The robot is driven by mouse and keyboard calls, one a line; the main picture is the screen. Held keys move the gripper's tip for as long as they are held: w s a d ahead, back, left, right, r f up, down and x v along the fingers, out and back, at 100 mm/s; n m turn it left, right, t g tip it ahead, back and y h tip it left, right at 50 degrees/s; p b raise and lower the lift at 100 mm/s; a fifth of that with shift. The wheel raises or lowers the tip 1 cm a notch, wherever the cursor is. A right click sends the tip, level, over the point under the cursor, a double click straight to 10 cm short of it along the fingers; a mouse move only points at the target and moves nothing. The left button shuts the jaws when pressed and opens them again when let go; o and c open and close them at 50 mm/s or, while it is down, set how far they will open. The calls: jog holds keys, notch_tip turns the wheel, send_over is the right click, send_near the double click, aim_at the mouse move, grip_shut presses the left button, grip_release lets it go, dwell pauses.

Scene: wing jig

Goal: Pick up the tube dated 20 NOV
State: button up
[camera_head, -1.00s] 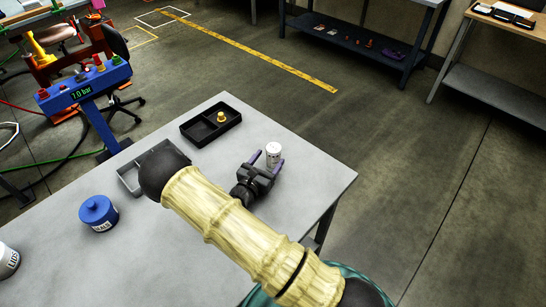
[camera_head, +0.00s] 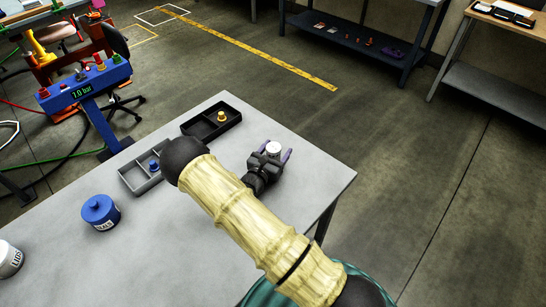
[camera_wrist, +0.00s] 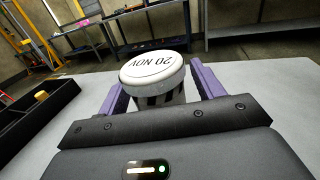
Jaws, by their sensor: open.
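The tube dated 20 NOV (camera_wrist: 153,69) stands upright on the grey table, with a white lid and a black-and-white body. In the wrist view its lid text reads upside down. In the head view only its white top (camera_head: 273,148) shows clearly; the body is mostly hidden by my gripper. My gripper (camera_head: 272,153) is open, with its purple fingers on either side of the tube. In the wrist view my gripper (camera_wrist: 157,90) has the tube between its fingers, with a small gap visible at the sides.
A black two-compartment tray (camera_head: 231,126) with a yellow-topped item (camera_head: 221,117) is left of my gripper. A grey tray (camera_head: 131,181) holds a blue item (camera_head: 154,166). A blue jar (camera_head: 100,212) and a white container (camera_head: 9,260) stand further left. The table's right edge is near.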

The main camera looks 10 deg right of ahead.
jog(key=c, duration=1.1)
jog(key=shift+r, duration=0.1)
notch_tip(320, 180, up, 10)
jog(key=shift+f, duration=0.1)
dwell(0.3)
